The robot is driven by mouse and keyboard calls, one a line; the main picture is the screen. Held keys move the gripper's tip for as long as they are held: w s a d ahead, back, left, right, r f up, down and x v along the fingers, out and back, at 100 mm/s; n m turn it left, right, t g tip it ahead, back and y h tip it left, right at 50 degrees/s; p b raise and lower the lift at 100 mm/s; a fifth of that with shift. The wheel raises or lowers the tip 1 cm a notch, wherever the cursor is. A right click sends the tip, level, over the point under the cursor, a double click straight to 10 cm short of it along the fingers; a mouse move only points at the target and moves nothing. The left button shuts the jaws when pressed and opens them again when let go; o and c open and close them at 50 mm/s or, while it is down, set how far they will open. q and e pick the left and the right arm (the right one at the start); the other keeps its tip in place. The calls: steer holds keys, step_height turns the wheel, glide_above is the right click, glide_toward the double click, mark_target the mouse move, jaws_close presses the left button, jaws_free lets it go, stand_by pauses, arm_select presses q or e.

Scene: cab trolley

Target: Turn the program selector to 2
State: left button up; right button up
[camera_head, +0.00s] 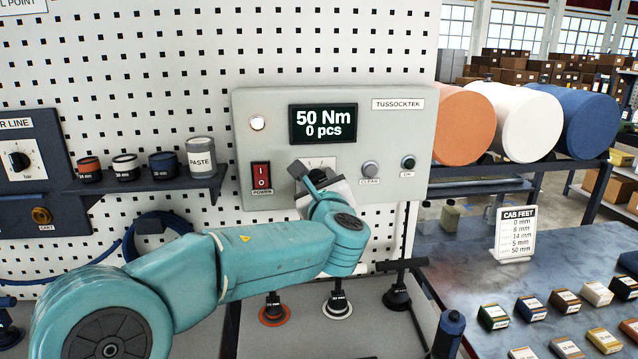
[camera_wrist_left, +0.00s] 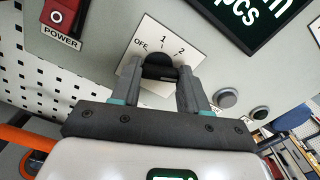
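The program selector (camera_wrist_left: 160,68) is a black knob on a white plate (camera_wrist_left: 186,57) marked OFF, 1 and 2, in the wrist view. Its pointer is hidden, so I cannot tell which mark it points at. My left gripper (camera_wrist_left: 160,85) is at the knob, with one grey finger on each side of it. I cannot tell whether the fingers press on it or stand just clear. In the head view my left gripper (camera_head: 312,188) covers the knob, and only the upper part of the plate (camera_head: 318,162) shows. My right gripper is not in view.
The grey control box (camera_head: 270,108) carries a display (camera_head: 323,123) reading 50 Nm, 0 pcs. A red power switch (camera_head: 261,176) is left of the selector; a clear button (camera_head: 370,169) and an ON button (camera_head: 408,162) are right. A shelf (camera_head: 150,189) with several jars is left.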

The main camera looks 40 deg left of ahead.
arm_select(q)
steer(key=shift+f+n+b, duration=0.1)
steer(key=shift+n+b, duration=0.2)
steer(key=shift+b, duration=0.35)
steer(key=n+b, duration=0.5)
steer(key=b, duration=0.2)
steer(key=shift+f, duration=0.1)
steer(key=shift+s+a+r+n+b, duration=0.1)
steer(key=shift+r+n+b, duration=0.1)
steer(key=shift+n+b, duration=1.3)
steer(key=o, duration=1.1)
steer(key=shift+c, duration=0.2)
steer(key=b+v, duration=0.1)
steer(key=v, duration=1.5)
steer(key=shift+r, duration=0.15)
